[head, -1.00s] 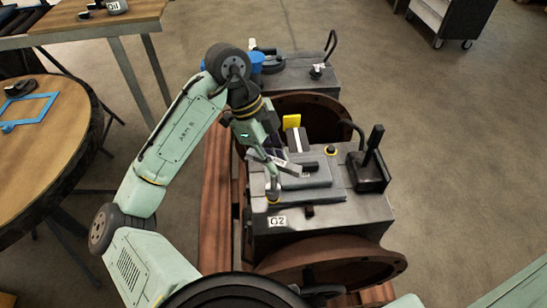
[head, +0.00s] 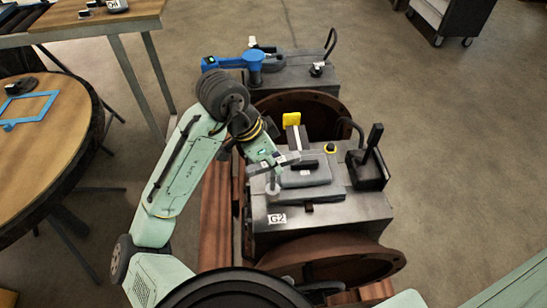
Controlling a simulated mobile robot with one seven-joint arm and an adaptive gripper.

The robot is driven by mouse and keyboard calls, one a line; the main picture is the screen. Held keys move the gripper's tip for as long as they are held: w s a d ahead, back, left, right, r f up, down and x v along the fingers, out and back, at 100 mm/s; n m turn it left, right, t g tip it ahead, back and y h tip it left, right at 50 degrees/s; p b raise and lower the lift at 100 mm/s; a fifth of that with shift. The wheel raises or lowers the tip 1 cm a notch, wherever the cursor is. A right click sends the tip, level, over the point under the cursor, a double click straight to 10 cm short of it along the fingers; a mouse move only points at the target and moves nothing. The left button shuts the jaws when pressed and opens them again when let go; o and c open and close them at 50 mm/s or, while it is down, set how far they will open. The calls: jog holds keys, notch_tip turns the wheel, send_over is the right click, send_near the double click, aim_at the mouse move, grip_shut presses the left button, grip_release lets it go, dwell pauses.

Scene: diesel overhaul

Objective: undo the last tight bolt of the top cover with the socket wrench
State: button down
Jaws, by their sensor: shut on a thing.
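The grey top cover (head: 322,192) lies on the engine block labelled G2. A dark bolt head with a yellow ring (head: 330,148) shows at its far right corner. My gripper (head: 272,163) is over the left side of the cover, shut on the grey socket wrench (head: 273,187). The wrench's socket end points down near the cover's front left corner. I cannot tell whether it touches the cover there. My arm and the wrench hide part of the cover's left side.
A black upright lever on a box (head: 372,160) stands right of the cover. A yellow tab (head: 291,119) rises behind it. A second grey block (head: 300,72) with a blue tool (head: 250,62) is farther back. A round wooden table (head: 60,125) stands at left.

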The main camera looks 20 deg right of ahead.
jog(key=n, duration=0.1)
jog(key=n+t+p, duration=0.1)
jog(key=n, duration=0.1)
jog(key=shift+r+n, duration=0.2)
jog(key=shift+n, duration=0.1)
jog(key=n+t+y+p, duration=0.1)
jog(key=n+t+p, duration=0.1)
jog(key=n, duration=0.2)
jog(key=shift+a+r+n, duration=0.1)
jog(key=shift+n, duration=0.2)
jog(key=n, duration=0.1)
jog(key=n+y, duration=0.1)
jog(key=shift+w+f+n+t, duration=0.1)
jog(key=shift+f+n+t, duration=0.15)
jog(key=shift+n+t, duration=0.05)
jog(key=shift+n+y, duration=0.3)
jog(key=shift+n, duration=0.9)
jog(key=n+y, duration=0.1)
jog(key=n, duration=0.1)
jog(key=n+y, duration=0.1)
jog(key=n, duration=0.2)
jog(key=shift+t, duration=0.4)
jog(key=n+y, duration=0.1)
jog(key=n, duration=0.2)
jog(key=n+y, duration=0.1)
jog(key=n, duration=0.2)
jog(key=shift+g, duration=0.3)
